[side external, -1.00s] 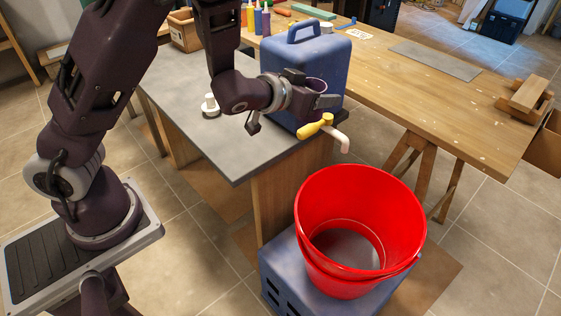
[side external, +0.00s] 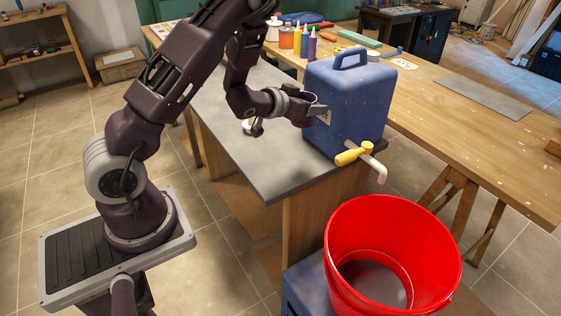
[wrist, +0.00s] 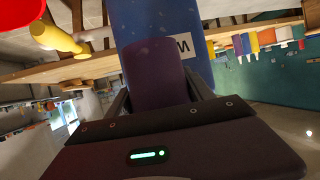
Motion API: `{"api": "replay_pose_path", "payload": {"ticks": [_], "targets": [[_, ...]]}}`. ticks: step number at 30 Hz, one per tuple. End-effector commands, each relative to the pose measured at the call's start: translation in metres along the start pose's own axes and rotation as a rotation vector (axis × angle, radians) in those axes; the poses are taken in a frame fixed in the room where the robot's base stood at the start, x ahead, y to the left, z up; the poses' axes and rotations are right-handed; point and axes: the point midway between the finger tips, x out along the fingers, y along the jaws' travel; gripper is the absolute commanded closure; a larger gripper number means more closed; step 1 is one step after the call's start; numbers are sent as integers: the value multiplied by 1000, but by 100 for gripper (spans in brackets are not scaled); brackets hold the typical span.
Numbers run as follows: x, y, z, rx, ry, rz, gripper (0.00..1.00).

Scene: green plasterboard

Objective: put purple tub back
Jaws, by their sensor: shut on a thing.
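The purple tub (side external: 309,98) is between the fingers of my gripper (side external: 318,108), which is shut on it. In the wrist view the tub (wrist: 158,80) fills the gap between the fingers, with the blue container behind it. My gripper holds it above the grey worktop (side external: 285,170), at the left side of the blue water container (side external: 350,95). The gripper hides part of the tub. I cannot tell whether the tub touches the container.
The container has a yellow-handled tap (side external: 354,154) over the worktop edge. A red bucket (side external: 345,235) stands below on a blue base. Paint bottles (side external: 304,42) stand on the wooden bench behind.

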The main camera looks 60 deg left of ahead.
Motion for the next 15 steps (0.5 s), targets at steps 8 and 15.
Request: {"api": "replay_pose_path", "payload": {"ticks": [8, 15], "targets": [[6, -78, 66, -74, -3, -134, 87], [23, -81, 114, -77, -4, -142, 87]]}}
